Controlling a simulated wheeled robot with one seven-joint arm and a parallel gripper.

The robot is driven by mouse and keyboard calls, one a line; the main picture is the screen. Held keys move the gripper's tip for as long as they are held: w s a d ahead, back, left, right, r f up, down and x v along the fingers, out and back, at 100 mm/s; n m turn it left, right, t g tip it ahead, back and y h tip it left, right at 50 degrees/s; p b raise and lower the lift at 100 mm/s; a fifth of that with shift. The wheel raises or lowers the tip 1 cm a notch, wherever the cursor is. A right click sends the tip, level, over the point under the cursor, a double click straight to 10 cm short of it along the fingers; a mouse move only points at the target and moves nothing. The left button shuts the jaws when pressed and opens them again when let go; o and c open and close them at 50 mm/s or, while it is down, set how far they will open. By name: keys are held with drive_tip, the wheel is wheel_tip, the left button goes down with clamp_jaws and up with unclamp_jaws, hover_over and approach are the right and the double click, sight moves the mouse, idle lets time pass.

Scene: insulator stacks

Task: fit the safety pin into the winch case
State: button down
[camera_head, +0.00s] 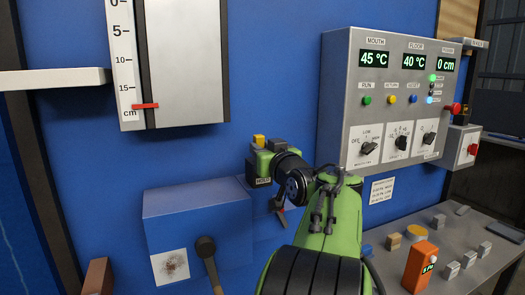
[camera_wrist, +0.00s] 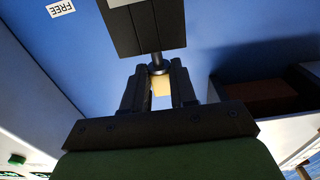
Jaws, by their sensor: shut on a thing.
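My gripper (camera_wrist: 160,85) is at the wall near the case's upper right. Its dark fingers are shut on a small yellow piece (camera_wrist: 161,87), which I take to be the safety pin. A dark round collar (camera_wrist: 158,69) and a dark block (camera_wrist: 143,25) lie just beyond the fingertips. The pin's far end is hidden, and I cannot tell whether it is in a hole.
A grey control panel (camera_head: 345,120) with dials and displays stands right of my arm. A bench (camera_head: 385,265) at lower right holds an orange device (camera_head: 420,264) and several small blocks. A FREE label (camera_wrist: 60,9) shows in the wrist view.

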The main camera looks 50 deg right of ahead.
drive_tip(key=shift+f+b, duration=1.1)
drive_tip(key=c, duration=0.8)
unclamp_jaws()
drive_tip(key=v, duration=1.6)
drive_tip(key=shift+r, duration=0.1)
